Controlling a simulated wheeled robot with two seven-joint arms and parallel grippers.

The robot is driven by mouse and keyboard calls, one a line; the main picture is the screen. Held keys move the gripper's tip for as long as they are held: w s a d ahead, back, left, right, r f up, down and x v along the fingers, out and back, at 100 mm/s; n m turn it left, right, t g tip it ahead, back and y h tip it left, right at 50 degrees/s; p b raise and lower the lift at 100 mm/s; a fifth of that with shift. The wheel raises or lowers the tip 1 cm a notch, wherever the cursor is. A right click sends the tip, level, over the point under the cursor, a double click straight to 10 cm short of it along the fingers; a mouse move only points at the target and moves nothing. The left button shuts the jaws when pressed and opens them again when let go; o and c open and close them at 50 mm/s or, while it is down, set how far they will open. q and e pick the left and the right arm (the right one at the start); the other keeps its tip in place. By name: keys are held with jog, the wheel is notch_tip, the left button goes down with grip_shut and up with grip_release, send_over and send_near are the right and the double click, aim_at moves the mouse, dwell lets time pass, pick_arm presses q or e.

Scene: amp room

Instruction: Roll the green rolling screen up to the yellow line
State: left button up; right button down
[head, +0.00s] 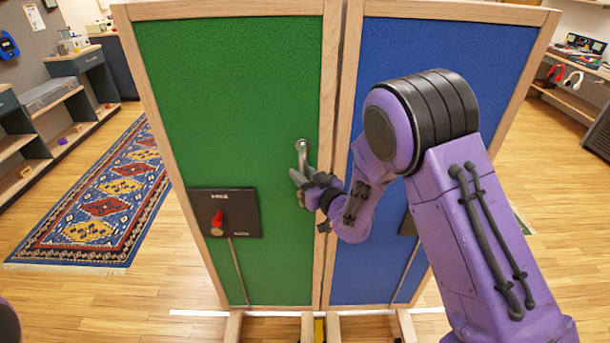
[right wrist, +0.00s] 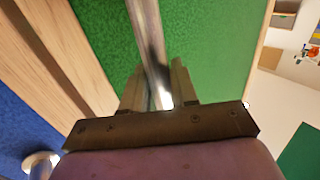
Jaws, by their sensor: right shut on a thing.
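The green rolling screen (head: 230,90) stands upright in front of me in a pale wooden frame. Its metal handle (head: 303,147) is near its right edge. My right gripper (head: 303,178) is shut on this handle. In the right wrist view the metal bar (right wrist: 146,30) runs between the two fingers (right wrist: 157,88), with the green panel (right wrist: 215,50) behind it. A small yellow strip (head: 319,331) shows on the floor between the screen feet at the bottom; most of it is hidden. My left gripper is not in view.
A blue screen (head: 440,60) stands directly right of the green one. A patterned rug (head: 105,200) and shelves (head: 40,125) are at left.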

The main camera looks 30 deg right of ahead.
jog(key=shift+s+d+f, duration=0.1)
jog(key=shift+d, duration=0.05)
jog(key=c, duration=1.1)
grip_release()
jog(key=shift+o, duration=0.3)
jog(key=shift+s+d, duration=0.15)
jog(key=s+d+b, duration=0.1)
jog(key=s+b, duration=0.2)
jog(key=s, duration=0.7)
jog(key=shift+s+d, duration=0.15)
jog(key=shift+s, duration=0.1)
